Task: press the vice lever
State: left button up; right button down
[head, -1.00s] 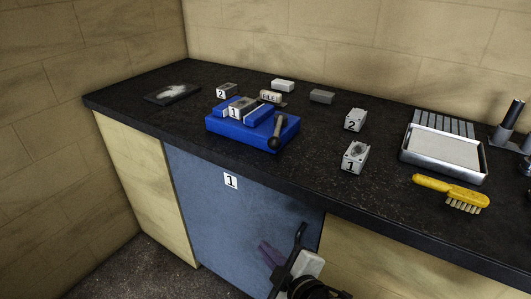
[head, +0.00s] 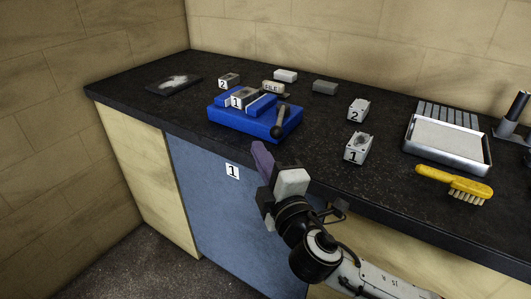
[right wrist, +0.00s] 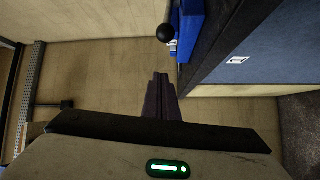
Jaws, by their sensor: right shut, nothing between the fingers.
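The blue vice (head: 240,121) stands on the black bench top near its front edge, with a block labelled 1 (head: 241,97) between its jaws. Its dark lever with a ball end (head: 279,123) leans on the right side of the vice. In the right wrist view the lever's black ball (right wrist: 165,33) shows at the top, beside the blue vice body (right wrist: 190,27). My right gripper (head: 262,156) is shut and empty, its purple fingers at the bench's front edge, below and in front of the lever, apart from it. The fingers also show in the right wrist view (right wrist: 161,97). My left gripper is not in view.
Blocks labelled 1 (head: 358,148) and 2 (head: 358,111) stand right of the vice. A metal tray (head: 409,146) and a yellow brush (head: 453,183) lie further right. A FILE-marked block (head: 273,87) and other blocks sit behind the vice. A dark pad (head: 174,85) lies left.

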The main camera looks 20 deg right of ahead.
jog(key=w+p, duration=0.1)
jog(key=w, duration=0.7)
jog(key=shift+s+d+f+p, duration=0.1)
jog(key=shift+s+d, duration=0.25)
jog(key=shift+d, duration=0.25)
jog(key=shift+s+d+p, duration=0.15)
jog(key=shift+s+d, duration=0.25)
jog(key=shift+d, duration=0.2)
jog(key=shift+s+d+f+p, duration=0.1)
jog(key=shift+s+d, duration=0.25)
jog(key=shift+d, duration=0.25)
jog(key=shift+d, duration=0.1)
